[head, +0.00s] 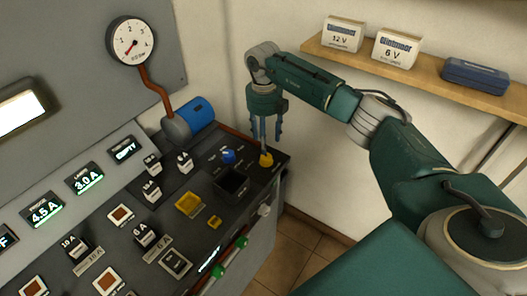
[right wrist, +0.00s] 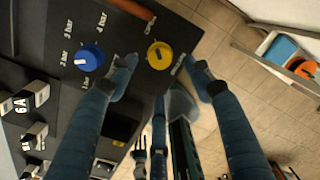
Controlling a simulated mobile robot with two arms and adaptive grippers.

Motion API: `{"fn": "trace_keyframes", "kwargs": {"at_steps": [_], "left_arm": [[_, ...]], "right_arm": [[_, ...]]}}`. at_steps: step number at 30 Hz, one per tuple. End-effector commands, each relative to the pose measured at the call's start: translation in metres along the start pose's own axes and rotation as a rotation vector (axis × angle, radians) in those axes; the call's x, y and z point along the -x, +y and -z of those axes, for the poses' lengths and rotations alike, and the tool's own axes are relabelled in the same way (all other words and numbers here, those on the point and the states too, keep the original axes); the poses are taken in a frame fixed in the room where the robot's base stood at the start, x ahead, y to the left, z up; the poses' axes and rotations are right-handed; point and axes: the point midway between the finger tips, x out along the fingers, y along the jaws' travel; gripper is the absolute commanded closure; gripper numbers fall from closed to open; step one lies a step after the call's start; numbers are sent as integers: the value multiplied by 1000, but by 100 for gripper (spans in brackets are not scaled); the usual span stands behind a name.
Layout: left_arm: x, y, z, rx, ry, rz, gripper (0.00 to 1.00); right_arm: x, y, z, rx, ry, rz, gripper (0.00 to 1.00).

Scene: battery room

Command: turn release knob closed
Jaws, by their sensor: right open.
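The yellow knob (head: 266,159) sits on the dark panel's far right corner; it also shows in the right wrist view (right wrist: 160,55). Small lettering lies on both sides of it, too blurred to read surely. My right gripper (head: 267,138) points down just above the knob. In the right wrist view its fingertips (right wrist: 160,72) are spread to either side of the yellow knob, with gaps on both sides. It holds nothing. Whether the fingers reach down to the knob's height is hard to tell. My left gripper is not in view.
A blue knob (head: 229,156) with bar marks stands left of the yellow one. A square dark opening (head: 231,181) lies in front. A blue cylinder (head: 202,110) and a gauge (head: 131,42) are behind left. A shelf (head: 425,72) with boxes runs along the right wall.

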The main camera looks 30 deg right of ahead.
Motion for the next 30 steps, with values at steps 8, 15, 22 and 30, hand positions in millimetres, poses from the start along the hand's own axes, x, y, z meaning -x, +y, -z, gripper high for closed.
{"fn": "trace_keyframes", "kwargs": {"at_steps": [8, 15, 22, 30], "left_arm": [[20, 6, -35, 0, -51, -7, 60], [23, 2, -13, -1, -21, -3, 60], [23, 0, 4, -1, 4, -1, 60], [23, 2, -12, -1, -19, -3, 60]], "right_arm": [[-52, 1, 2, -1, 5, -1, 49], [-78, 1, 0, 0, 2, -1, 49], [-82, 0, 0, 0, 0, -1, 49], [-82, 0, 0, 0, 0, -1, 83]]}}
